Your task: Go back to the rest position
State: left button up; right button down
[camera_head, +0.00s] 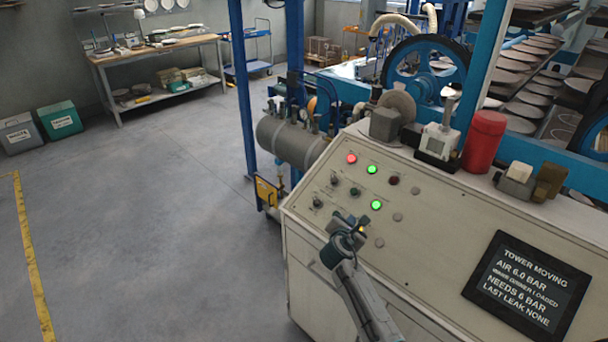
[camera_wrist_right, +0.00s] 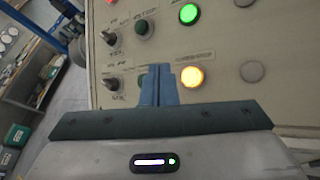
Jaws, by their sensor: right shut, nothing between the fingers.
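My right gripper (camera_head: 350,224) is shut and empty in front of the sloped control panel (camera_head: 440,215). Its closed fingers (camera_wrist_right: 158,85) show in the right wrist view, pointing at the panel between a black knob (camera_wrist_right: 112,85) and a lit amber button (camera_wrist_right: 192,77). I cannot tell whether the fingertips touch the panel. In the head view the gripper partly hides the amber button (camera_head: 361,229). My left gripper is not in view.
Green buttons (camera_head: 376,205) and a red lamp (camera_head: 351,159) are lit. The screen (camera_head: 527,285) reads "TOWER MOVING" and "AIR 6.0 BAR". A grey tank (camera_head: 290,140) and blue post (camera_head: 243,90) stand behind the cabinet. Open floor (camera_head: 150,210) lies left.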

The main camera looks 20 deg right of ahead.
jog(key=s+a+f+m+g+y, duration=0.25)
jog(key=s+m, duration=0.35)
jog(key=s, duration=0.5)
jog(key=s+a+f+m+g+y, duration=0.1)
jog(key=s+a+f+m+g, duration=0.15)
jog(key=s+m, duration=0.65)
jog(key=s+a+r+m+g+y, duration=0.1)
jog(key=s+a+m+y, duration=0.3)
jog(key=s, duration=0.7)
jog(key=s+a+r+m+g+y, duration=0.1)
jog(key=s+a+r+m, duration=0.3)
jog(key=s, duration=0.6)
notch_tip(320, 180, down, 41)
jog(key=d+n+g+b, duration=0.1)
jog(key=d+g+b, duration=0.1)
jog(key=b, duration=0.6)
jog(key=s+f+b, duration=0.2)
jog(key=s+f, duration=0.7)
jog(key=f, duration=0.3)
jog(key=s+d+f+b, duration=0.1)
jog(key=s+f+b, duration=0.2)
jog(key=s+f, duration=0.6)
notch_tip(320, 180, down, 3)
jog(key=shift+s+g, duration=0.3)
jog(key=shift+s, duration=0.1)
